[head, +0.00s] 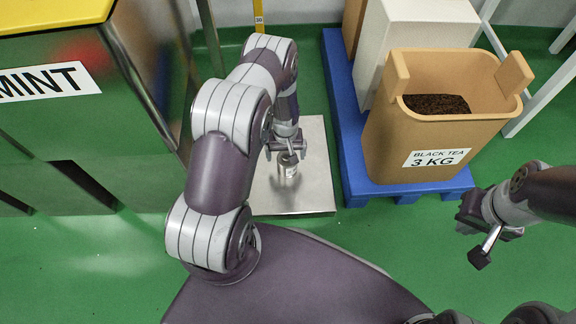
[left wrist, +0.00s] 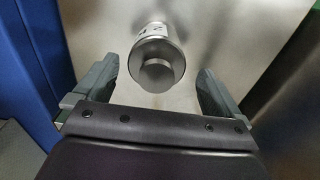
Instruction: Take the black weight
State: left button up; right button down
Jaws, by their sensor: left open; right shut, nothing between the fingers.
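A silver-grey cylindrical weight with a knob (head: 288,167) and a pale label stands on a metal plate (head: 313,188) on the floor. I see no black weight. In the left wrist view the weight (left wrist: 157,60) lies ahead between the finger lines, its knob towards the camera and dark marks on its label. My left gripper (head: 287,148) is open just above the weight, its fingers to either side and apart from it; it also shows in the left wrist view (left wrist: 157,88). My right gripper (head: 482,238) is shut and empty, over the floor at the right.
A tan bin (head: 392,135) labelled "BLACK TEA 3 KG" with dark tea stands on a blue pallet (head: 354,182) right of the plate. A white box (head: 385,40) is behind it. A metal cabinet labelled "MINT" (head: 45,82) fills the left. Green floor lies clear at the right.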

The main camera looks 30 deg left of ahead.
pick_arm(q)
jog(key=f+b, duration=0.2)
jog(key=f, duration=0.1)
jog(key=f+b, duration=0.1)
jog(key=shift+d+f, duration=0.25)
jog(key=shift+f, duration=0.1)
jog(key=shift+r, duration=0.25)
grip_shut()
jog(key=shift+w+r, duration=0.1)
jog(key=shift+r+p, duration=0.1)
jog(key=shift+p, duration=0.25)
